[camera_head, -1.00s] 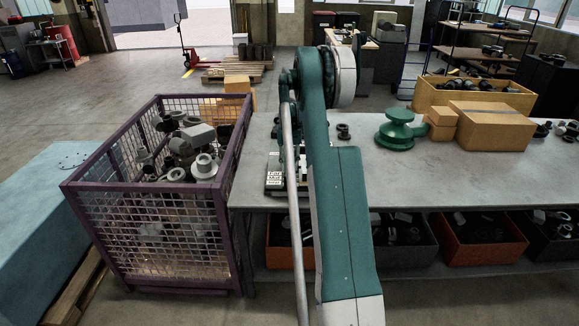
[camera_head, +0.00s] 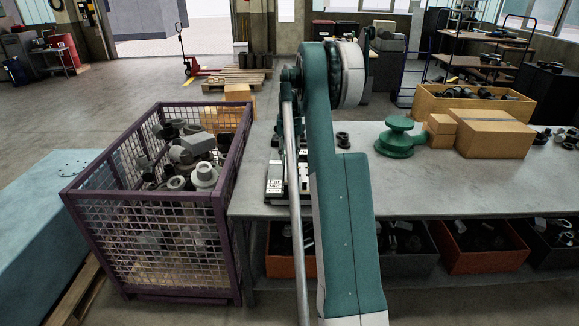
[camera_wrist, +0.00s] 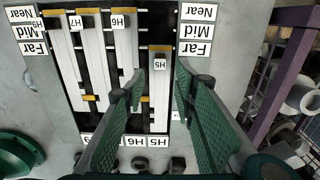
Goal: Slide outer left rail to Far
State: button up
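The rail board (camera_wrist: 68,70) fills the middle of the wrist view, upside down, with white sliding rails tipped in orange. The outer rail labelled H5 (camera_wrist: 160,85) is on the purple crate's side. Its top end sits lower than its neighbours', about level with the Mid to Far labels. Rails H6 (camera_wrist: 120,45) and H7 (camera_wrist: 80,45) reach up to the Near level. The Far label (camera_wrist: 195,48) is beside H5. My gripper (camera_wrist: 160,72) is open, with green fingers on either side of H5; contact is unclear. In the head view my arm hides the gripper and much of the board (camera_head: 274,187).
A purple mesh crate (camera_head: 147,202) of metal parts stands left of the grey table (camera_head: 420,185). A green part (camera_head: 399,138) and cardboard boxes (camera_head: 494,134) stand on the table at right. The tabletop between my arm and the green part is mostly clear.

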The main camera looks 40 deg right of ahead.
jog(key=shift+r, duration=1.55)
jog(key=shift+a, duration=0.1)
jog(key=s+a+r+n+t+b, duration=0.1)
jog(key=s+a+r+b, duration=0.3)
jog(key=a, duration=0.8)
jog(key=s+a+r+n+t+h+p, duration=0.1)
jog(key=s+a+r+n, duration=0.3)
jog(key=a, duration=0.7)
jog(key=s+a+r+m+t+b, duration=0.15)
jog(key=a+r, duration=0.45)
jog(key=a, duration=0.6)
jog(key=s+a+f+n+t+b, duration=0.2)
jog(key=s+a+n+b, duration=0.1)
jog(key=s+a, duration=1.1)
jog(key=s+a+f+n+t+b, duration=0.1)
jog(key=s+a+f, duration=0.3)
jog(key=s+a, duration=0.1)
jog(key=s+a+f+n+y+b, duration=0.1)
jog(key=s+a+f, duration=0.4)
jog(key=s, duration=0.3)
jog(key=shift+s+a+f+t, duration=0.25)
jog(key=shift+s+a+t, duration=0.1)
jog(key=shift+a, duration=0.25)
